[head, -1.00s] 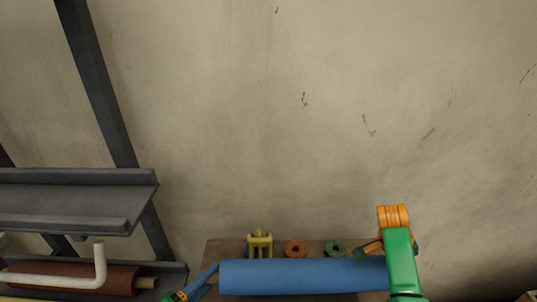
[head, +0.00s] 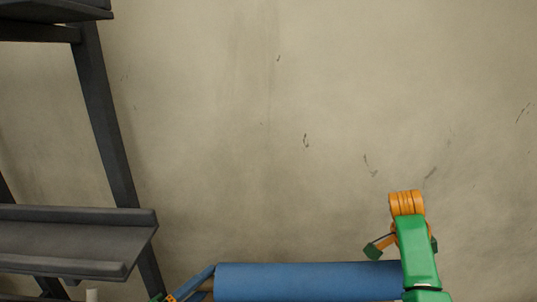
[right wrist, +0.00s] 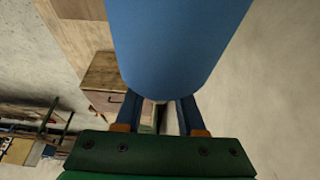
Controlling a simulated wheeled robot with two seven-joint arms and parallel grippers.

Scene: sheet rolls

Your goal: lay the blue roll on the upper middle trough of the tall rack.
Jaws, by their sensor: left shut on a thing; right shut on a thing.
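The blue roll (head: 305,282) lies level across the bottom of the head view, with its lower side cut off. My left gripper (head: 208,284) is shut at its left end, mostly cut off by the lower edge. My right arm crosses its right end and hides the grip there. In the right wrist view, the roll (right wrist: 175,45) runs between the fingers of my right gripper (right wrist: 160,108), which is shut on it. The tall dark grey rack (head: 105,125) stands at the left. One trough (head: 60,240) shows empty, left of the roll and apart from it.
Another dark rack part (head: 50,10) shows at the top left corner. A plain wall (head: 280,130) fills the back, and the space above the roll is free. The right wrist view shows a wooden cabinet (right wrist: 105,75) and, far left, other shelving (right wrist: 35,120).

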